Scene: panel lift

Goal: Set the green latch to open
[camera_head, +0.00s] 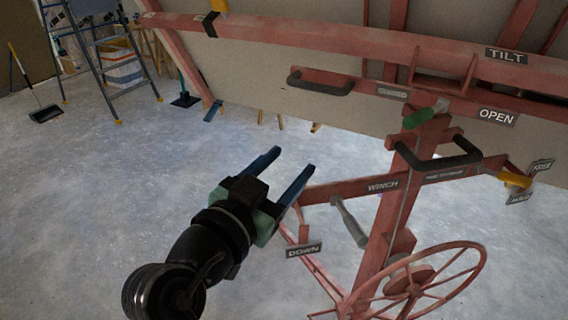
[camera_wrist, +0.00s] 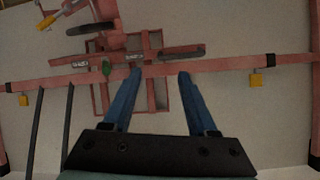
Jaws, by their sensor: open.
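The green latch (camera_head: 420,117) is a short green handle on the red panel lift (camera_head: 395,200), just below the crossbar in the head view. Its tip points toward the lower left, away from the OPEN label (camera_head: 497,116) on its right. A grey label (camera_head: 392,92) sits to its upper left, too small to read. In the wrist view the latch (camera_wrist: 106,67) shows left of my fingers. My gripper (camera_head: 292,165) is open and empty, with two blue fingers, in front and to the left of the latch, apart from it.
A black-gripped handle (camera_head: 438,160) sticks out below the latch. A yellow lever (camera_head: 514,179) is at the right, and the winch wheel (camera_head: 415,285) is below. The red TILT crossbar (camera_head: 360,42) spans the top.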

